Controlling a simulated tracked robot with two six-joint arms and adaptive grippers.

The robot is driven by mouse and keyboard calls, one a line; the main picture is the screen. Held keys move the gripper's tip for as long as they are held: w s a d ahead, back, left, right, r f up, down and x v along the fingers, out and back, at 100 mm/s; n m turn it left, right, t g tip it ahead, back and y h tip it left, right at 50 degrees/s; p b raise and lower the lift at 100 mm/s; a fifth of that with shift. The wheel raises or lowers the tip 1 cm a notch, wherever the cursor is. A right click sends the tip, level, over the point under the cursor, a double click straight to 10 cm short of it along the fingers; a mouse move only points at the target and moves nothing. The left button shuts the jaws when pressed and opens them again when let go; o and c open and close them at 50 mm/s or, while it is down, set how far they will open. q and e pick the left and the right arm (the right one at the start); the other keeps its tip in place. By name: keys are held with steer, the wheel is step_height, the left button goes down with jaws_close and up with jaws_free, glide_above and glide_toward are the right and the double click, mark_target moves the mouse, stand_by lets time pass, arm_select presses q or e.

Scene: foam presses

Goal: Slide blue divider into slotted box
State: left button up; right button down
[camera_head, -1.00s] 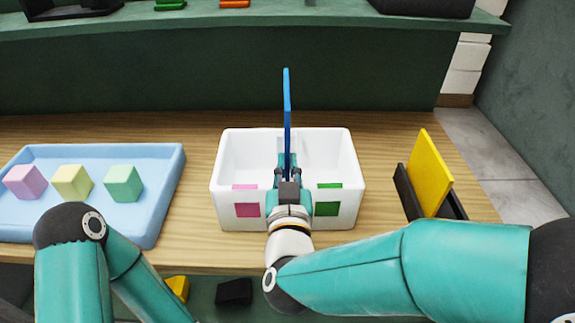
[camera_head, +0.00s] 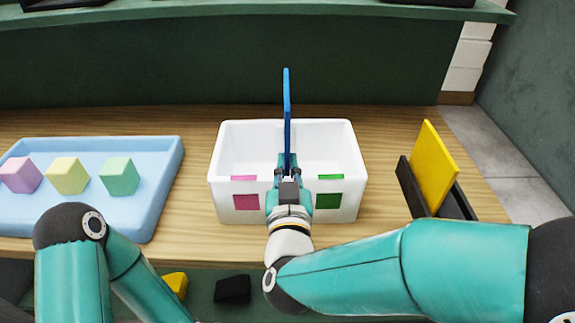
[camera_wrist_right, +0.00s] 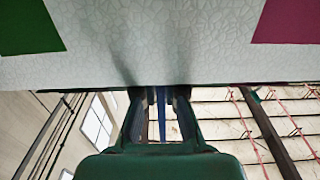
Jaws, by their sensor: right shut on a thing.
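The blue divider (camera_head: 287,110) stands upright, seen edge-on, above the middle of the white slotted box (camera_head: 340,207). My right gripper (camera_head: 288,165) is shut on its lower part, at the front wall of the box. In the right wrist view the blue divider (camera_wrist_right: 161,118) shows as a thin strip between the fingers (camera_wrist_right: 162,100), with the pale box wall (camera_wrist_right: 150,45) across the top. The gripper hides the divider's lower edge and the slot, so I cannot tell whether it sits in the slot. My left gripper is out of view; only my left arm shows.
A blue tray (camera_head: 160,205) with pink (camera_head: 20,175), yellow (camera_head: 67,175) and green (camera_head: 118,176) cubes lies left of the box. A yellow panel (camera_head: 434,165) leans in a black holder (camera_head: 410,188) on the right. Bare wooden table separates them from the box.

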steer(key=shift+f, duration=0.2)
steer(key=c, duration=1.2)
jaws_free()
steer(key=shift+f, duration=0.1)
steer(key=shift+s, duration=0.15)
steer(key=s, duration=0.7)
steer(key=shift+s, duration=0.15)
